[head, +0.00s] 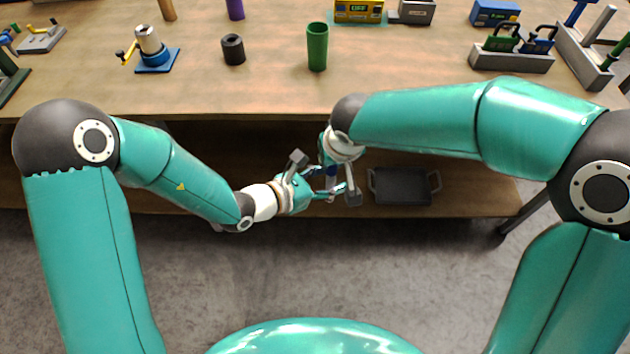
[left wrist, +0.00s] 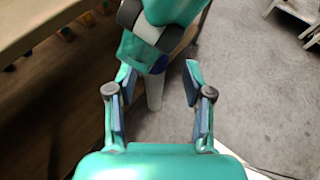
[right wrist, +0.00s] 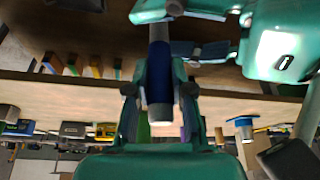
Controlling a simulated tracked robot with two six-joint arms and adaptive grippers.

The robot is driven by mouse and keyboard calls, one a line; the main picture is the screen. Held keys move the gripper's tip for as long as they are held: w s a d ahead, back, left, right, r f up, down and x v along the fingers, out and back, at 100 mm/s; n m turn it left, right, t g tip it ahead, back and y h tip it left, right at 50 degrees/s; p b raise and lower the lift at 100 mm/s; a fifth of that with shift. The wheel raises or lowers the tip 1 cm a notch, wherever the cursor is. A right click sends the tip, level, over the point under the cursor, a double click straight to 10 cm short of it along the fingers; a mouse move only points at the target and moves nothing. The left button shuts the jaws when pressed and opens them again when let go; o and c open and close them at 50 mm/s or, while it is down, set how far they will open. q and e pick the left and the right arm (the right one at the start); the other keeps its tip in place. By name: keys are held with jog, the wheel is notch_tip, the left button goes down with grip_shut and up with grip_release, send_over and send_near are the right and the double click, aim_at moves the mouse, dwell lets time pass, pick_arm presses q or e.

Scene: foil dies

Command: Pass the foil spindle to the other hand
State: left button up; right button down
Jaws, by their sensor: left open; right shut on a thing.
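The foil spindle is a slim cylinder with a dark blue middle and pale grey ends. In the right wrist view the spindle (right wrist: 159,78) stands lengthwise between the fingers of my right gripper (right wrist: 164,68), which is shut on it. In the left wrist view the spindle's pale end (left wrist: 155,92) shows between the spread fingers of my left gripper (left wrist: 158,84), with a gap on each side. In the head view my left gripper (head: 326,182) meets my right gripper (head: 334,163) in front of the table; the spindle (head: 331,171) is mostly hidden there.
The wooden table (head: 270,95) holds a green cup (head: 317,46), a dark ring-shaped block (head: 233,49), a blue-based crank device (head: 155,52) and a grey rack (head: 511,59). A dark tray (head: 403,187) sits on the lower shelf, behind the grippers. Open floor lies in front.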

pick_arm(q)
jog(key=shift+w+d+f, duration=0.1)
jog(key=shift+d, duration=0.1)
grip_shut()
pick_arm(e)
jog(key=shift+w, duration=0.1)
jog(key=c, duration=0.9)
grip_release()
jog(key=shift+c, duration=0.2)
